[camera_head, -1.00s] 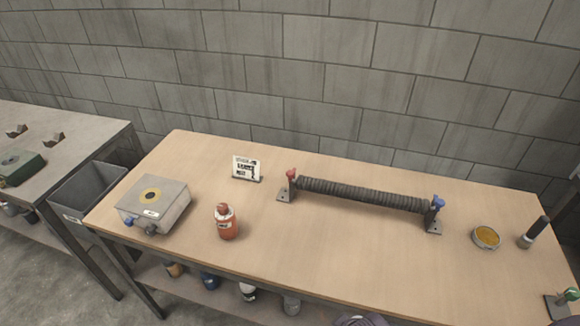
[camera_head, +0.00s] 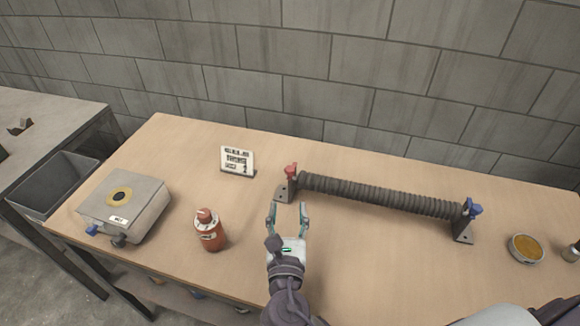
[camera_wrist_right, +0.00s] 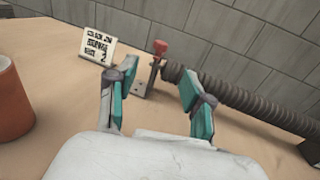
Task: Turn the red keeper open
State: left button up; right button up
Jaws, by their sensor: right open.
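The red keeper (camera_head: 290,170) sits on top of the left bracket (camera_head: 285,190) of the dark ribbed mesh tube (camera_head: 380,194). In the right wrist view the red keeper (camera_wrist_right: 160,47) shows beyond the fingers, between them. A blue keeper (camera_head: 474,209) tops the right bracket. My right gripper (camera_head: 288,210) is open and empty, in front of the left bracket and apart from the red keeper. Its teal-padded fingers (camera_wrist_right: 155,95) show in the right wrist view. My left gripper is not in view.
A small printed sign (camera_head: 237,161) stands left of the red keeper. A red-brown bottle (camera_head: 209,232) and a grey box (camera_head: 124,207) stand further left. A round yellow-topped tin (camera_head: 526,248) lies at the right. The table (camera_head: 370,265) in front of the tube is clear.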

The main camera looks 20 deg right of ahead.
aim_at(290, 173)
jog(key=x, duration=0.6)
jog(key=p+x, duration=0.1)
jog(key=x, duration=0.5)
jog(key=shift+w+d+r+p, duration=0.1)
jog(key=shift+w+r+p, duration=0.1)
jog(key=shift+p, duration=0.1)
jog(key=shift+w+d, duration=0.1)
jog(key=shift+w, duration=0.15)
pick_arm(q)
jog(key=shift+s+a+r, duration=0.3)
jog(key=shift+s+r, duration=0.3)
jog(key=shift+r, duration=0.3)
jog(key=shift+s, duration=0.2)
pick_arm(e)
jog(key=shift+c, duration=0.3)
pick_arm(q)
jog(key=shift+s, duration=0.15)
pick_arm(e)
grip_shut()
